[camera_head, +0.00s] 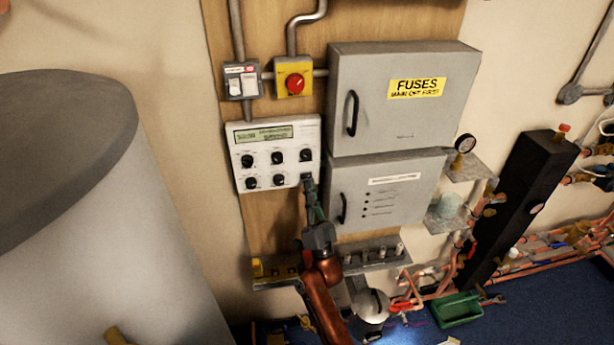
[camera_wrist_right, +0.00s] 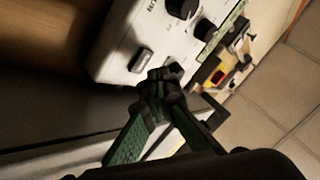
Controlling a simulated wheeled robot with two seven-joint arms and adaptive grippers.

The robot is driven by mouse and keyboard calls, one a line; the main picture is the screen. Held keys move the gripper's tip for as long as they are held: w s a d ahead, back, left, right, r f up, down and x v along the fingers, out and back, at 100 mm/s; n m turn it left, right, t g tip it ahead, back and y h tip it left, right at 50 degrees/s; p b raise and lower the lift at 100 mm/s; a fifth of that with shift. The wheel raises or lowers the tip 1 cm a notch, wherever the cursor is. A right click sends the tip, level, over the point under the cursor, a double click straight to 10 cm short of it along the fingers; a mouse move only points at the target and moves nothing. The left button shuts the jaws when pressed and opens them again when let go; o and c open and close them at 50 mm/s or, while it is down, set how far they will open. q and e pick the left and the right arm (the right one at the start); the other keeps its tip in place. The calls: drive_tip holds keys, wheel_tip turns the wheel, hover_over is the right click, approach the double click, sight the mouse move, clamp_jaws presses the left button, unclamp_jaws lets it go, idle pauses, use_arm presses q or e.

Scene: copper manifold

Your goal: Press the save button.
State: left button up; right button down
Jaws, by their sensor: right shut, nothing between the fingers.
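A white control unit (camera_head: 289,162) with a green display (camera_head: 263,134) and several black knobs hangs on the wooden board in the head view. My right gripper (camera_head: 309,182) is shut and empty, with its tips at the unit's lower right corner. In the right wrist view the right gripper (camera_wrist_right: 163,76) has its tips close to the unit's face (camera_wrist_right: 125,38). I cannot tell whether the tips touch the unit. My left gripper is not in view.
A grey fuse cabinet (camera_head: 362,95) and a lower grey box (camera_head: 407,190) stand right of the control unit. A yellow box with a red button (camera_head: 295,82) and a switch box (camera_head: 241,84) sit above it. A large grey tank (camera_head: 100,220) fills the left.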

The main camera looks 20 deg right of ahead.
drive_tip(key=s+p, duration=0.1)
drive_tip(key=s, duration=0.1)
drive_tip(key=s+a, duration=0.1)
drive_tip(key=s, duration=0.1)
drive_tip(key=shift+s+a+p, duration=0.1)
drive_tip(key=shift+s+p, duration=0.2)
drive_tip(key=shift+p, duration=0.1)
idle(0.5)
